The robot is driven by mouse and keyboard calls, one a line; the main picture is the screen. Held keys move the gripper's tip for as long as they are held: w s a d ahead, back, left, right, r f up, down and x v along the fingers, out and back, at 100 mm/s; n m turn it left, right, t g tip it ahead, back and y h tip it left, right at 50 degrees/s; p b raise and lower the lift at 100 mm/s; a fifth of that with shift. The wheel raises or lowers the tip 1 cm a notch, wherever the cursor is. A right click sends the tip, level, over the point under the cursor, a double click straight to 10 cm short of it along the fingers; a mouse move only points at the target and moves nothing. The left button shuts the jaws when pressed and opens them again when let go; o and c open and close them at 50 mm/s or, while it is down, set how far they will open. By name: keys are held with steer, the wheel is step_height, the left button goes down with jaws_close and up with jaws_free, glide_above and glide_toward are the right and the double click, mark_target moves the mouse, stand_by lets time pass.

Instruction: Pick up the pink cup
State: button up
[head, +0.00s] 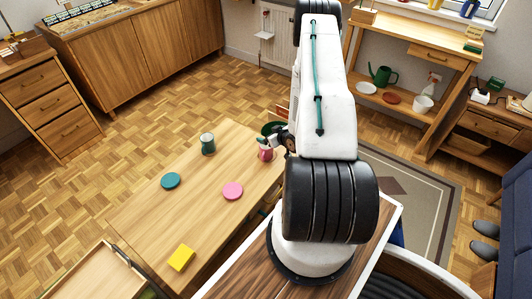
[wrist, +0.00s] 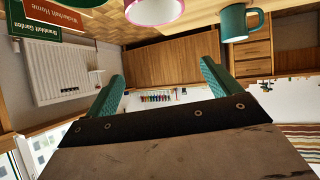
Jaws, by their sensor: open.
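The pink cup (head: 265,155) stands on the wooden table near its right edge, partly hidden by my arm. In the wrist view the pink cup (wrist: 155,14) shows at the top edge, upside down in the picture, its pale inside visible and its body cut off. My gripper (head: 262,141) is close by the cup's rim in the head view, mostly hidden behind my arm. In the wrist view my gripper (wrist: 160,75) has its two teal fingers wide apart with nothing between them. The cup lies outside the gap between the fingers.
A dark teal mug (head: 207,145) stands left of the cup. A teal disc (head: 171,181), a pink disc (head: 233,191) and a yellow block (head: 181,258) lie on the table. A green round thing (head: 272,128) and books (wrist: 50,12) are near the cup. The table's middle is mostly clear.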

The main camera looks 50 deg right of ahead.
mark_target(265, 153)
steer(key=s+a+f+m+t, duration=0.1)
steer(key=s+a+f+t, duration=0.1)
steer(key=s+f, duration=0.35)
steer(key=x, duration=0.8)
steer(key=shift+w+d+f, duration=0.1)
steer(key=shift+d+f, duration=0.25)
steer(key=c, duration=1.2)
steer(key=shift+r, duration=0.1)
